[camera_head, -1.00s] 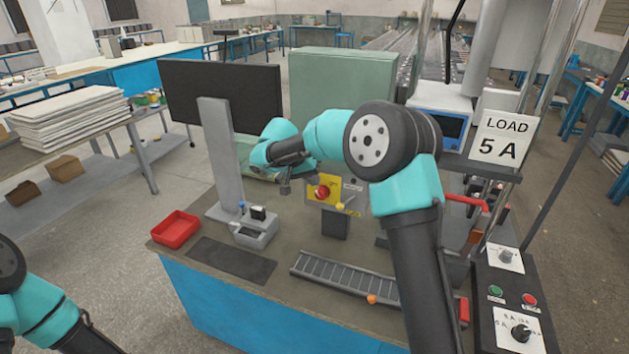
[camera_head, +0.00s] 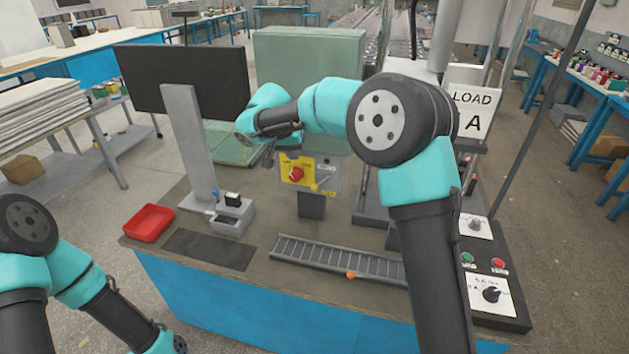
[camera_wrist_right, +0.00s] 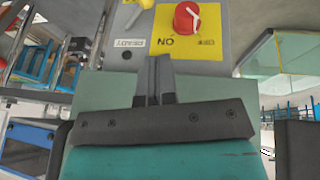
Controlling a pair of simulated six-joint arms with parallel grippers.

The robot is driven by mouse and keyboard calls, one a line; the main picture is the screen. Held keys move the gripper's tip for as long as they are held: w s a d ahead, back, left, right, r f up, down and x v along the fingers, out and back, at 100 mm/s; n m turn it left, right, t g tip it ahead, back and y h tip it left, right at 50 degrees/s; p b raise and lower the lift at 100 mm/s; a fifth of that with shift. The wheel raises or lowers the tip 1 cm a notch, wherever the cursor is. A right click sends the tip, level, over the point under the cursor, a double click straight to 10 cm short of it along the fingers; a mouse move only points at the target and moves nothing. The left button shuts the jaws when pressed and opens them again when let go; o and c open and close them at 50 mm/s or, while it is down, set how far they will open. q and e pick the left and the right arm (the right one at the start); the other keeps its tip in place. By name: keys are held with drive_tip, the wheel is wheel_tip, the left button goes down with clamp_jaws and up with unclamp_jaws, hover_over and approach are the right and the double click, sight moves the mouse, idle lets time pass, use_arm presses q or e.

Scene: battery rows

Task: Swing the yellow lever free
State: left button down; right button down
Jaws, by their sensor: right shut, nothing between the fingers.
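The yellow lever (camera_head: 316,187) is on the front of a small grey control box (camera_head: 326,175), to the right of a red knob (camera_head: 297,174) on a yellow plate. In the right wrist view the picture is upside down, and part of the yellow lever (camera_wrist_right: 144,4) shows at the top edge, left of the red knob (camera_wrist_right: 187,17). My right gripper (camera_head: 268,160) is shut and empty, left of the box in the head view. Its fingers (camera_wrist_right: 157,60) appear apart from the lever. My left arm is at the lower left; its gripper is out of frame.
A dark monitor (camera_head: 185,80) on a grey post stands left of the box. A red tray (camera_head: 148,223), a grey holder (camera_head: 233,217) and a ribbed rail (camera_head: 325,257) lie on the bench. A switch panel (camera_head: 485,265) is at the right.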

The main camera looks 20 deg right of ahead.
approach(321, 183)
wheel_tip(321, 183, down, 6)
drive_tip(key=w+a, duration=0.1)
drive_tip(key=w, duration=0.2)
drive_tip(key=shift+s+d+f, duration=0.2)
drive_tip(key=shift+d+f, duration=0.1)
drive_tip(key=shift+f, duration=0.3)
drive_tip(key=shift+d, duration=0.1)
